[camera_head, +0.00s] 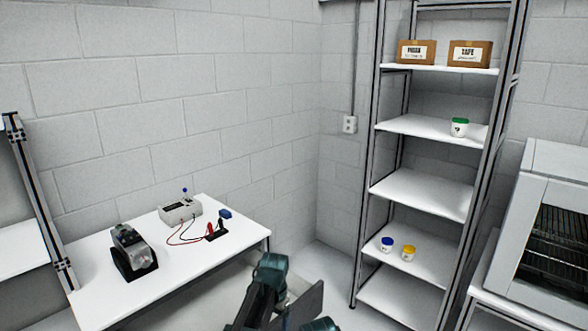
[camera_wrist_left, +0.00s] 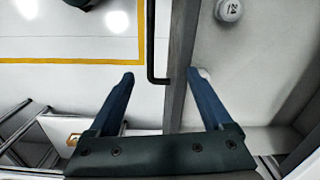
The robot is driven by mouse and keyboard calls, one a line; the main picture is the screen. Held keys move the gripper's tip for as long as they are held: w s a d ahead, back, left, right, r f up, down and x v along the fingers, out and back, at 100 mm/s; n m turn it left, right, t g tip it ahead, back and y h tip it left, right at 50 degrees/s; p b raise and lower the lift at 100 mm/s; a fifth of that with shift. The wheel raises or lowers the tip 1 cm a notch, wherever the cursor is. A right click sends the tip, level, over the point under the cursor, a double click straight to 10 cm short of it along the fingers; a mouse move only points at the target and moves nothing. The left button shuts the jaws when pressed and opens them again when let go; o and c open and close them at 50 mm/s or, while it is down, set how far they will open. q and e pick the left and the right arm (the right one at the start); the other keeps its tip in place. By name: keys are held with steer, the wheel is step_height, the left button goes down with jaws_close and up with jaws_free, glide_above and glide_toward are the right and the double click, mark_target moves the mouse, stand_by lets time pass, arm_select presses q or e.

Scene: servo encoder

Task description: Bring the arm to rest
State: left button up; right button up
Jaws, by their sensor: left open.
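My left gripper (camera_wrist_left: 160,78) shows in the left wrist view with its two blue fingers spread apart. It is open, and I see nothing held between the fingers. A grey panel edge and a thin black bar (camera_wrist_left: 151,45) lie behind the finger gap; I cannot tell how far off they are. In the head view, dark teal links of one of my arms (camera_head: 272,275) rise at the bottom middle, in front of the floor, between the white table and the shelf. No fingertips show clearly there. My right gripper is not seen.
A white table (camera_head: 110,285) at left holds a dark device (camera_head: 132,252), a grey meter box (camera_head: 180,210) and red clips (camera_head: 211,230). A tall shelf (camera_head: 420,190) with boxes and jars stands right, beside an oven-like cabinet (camera_head: 550,235). A white jar (camera_wrist_left: 229,9) shows in the wrist view.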

arm_select(q)
steer(key=s+d+n, duration=0.1)
steer(key=s+n, duration=0.1)
steer(key=s, duration=1.8)
steer(key=shift+s+d+n+y, duration=0.3)
steer(key=shift+s+n+y, duration=0.1)
